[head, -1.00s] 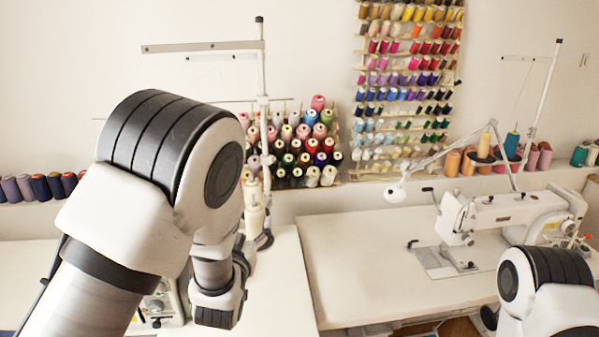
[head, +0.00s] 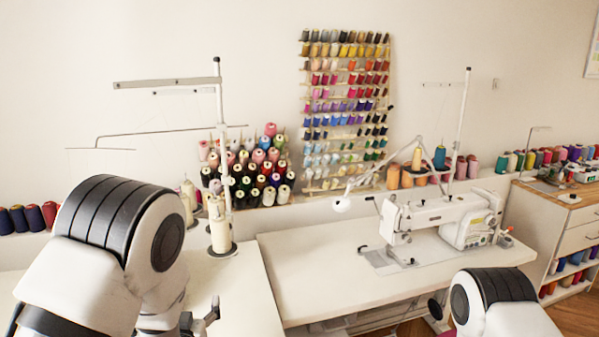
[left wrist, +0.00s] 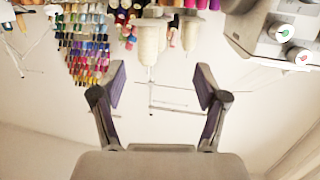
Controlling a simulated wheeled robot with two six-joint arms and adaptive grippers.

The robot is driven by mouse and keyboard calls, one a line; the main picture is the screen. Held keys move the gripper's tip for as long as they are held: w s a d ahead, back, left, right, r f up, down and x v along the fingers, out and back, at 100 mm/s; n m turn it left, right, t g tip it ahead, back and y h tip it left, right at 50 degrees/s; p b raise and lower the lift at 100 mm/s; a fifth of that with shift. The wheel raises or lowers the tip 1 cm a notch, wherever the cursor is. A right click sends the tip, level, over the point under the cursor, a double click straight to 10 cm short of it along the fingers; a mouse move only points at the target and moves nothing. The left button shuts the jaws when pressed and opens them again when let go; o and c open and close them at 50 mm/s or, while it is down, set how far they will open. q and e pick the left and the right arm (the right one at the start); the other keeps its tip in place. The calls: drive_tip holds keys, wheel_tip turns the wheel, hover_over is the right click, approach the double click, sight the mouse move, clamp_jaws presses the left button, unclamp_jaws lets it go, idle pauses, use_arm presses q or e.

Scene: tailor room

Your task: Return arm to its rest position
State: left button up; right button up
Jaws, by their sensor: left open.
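My left arm comes in from the left in the head view, bent at a large white and black joint. My left gripper (head: 200,318) shows partly below that joint, over the left white table (head: 240,295). In the left wrist view the left gripper (left wrist: 160,88) has its two fingers spread wide with nothing between them. Beyond the fingers that view shows thread cones (left wrist: 150,40) and the wall, upside down. Part of my right arm shows at the lower right of the head view; its gripper is out of frame.
A white sewing machine (head: 440,218) stands on the right-hand table (head: 320,285). A thread stand (head: 222,150) rises behind my left arm. Thread cones (head: 262,170) and a spool rack (head: 345,100) are at the wall. A wooden-topped cabinet (head: 560,200) stands at right.

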use_arm(q)
drive_tip(key=s+a+f+g, duration=0.2)
drive_tip(key=s+f+g, duration=0.3)
drive_tip(key=s+f, duration=0.55)
drive_tip(key=s+a+f+g, duration=0.35)
drive_tip(key=s+f, duration=0.45)
drive_tip(key=f, duration=0.5)
drive_tip(key=s+d+f+g+h, duration=0.1)
drive_tip(key=s+g, duration=0.3)
drive_tip(key=s, duration=0.5)
drive_tip(key=s+d+f+m+g, duration=0.1)
drive_tip(key=s+f+g, duration=0.2)
drive_tip(key=s, duration=0.6)
drive_tip(key=shift+d+f+g+h, duration=0.2)
drive_tip(key=shift+g+h, duration=0.2)
drive_tip(key=shift+g, duration=0.05)
drive_tip(key=shift+s, duration=0.1)
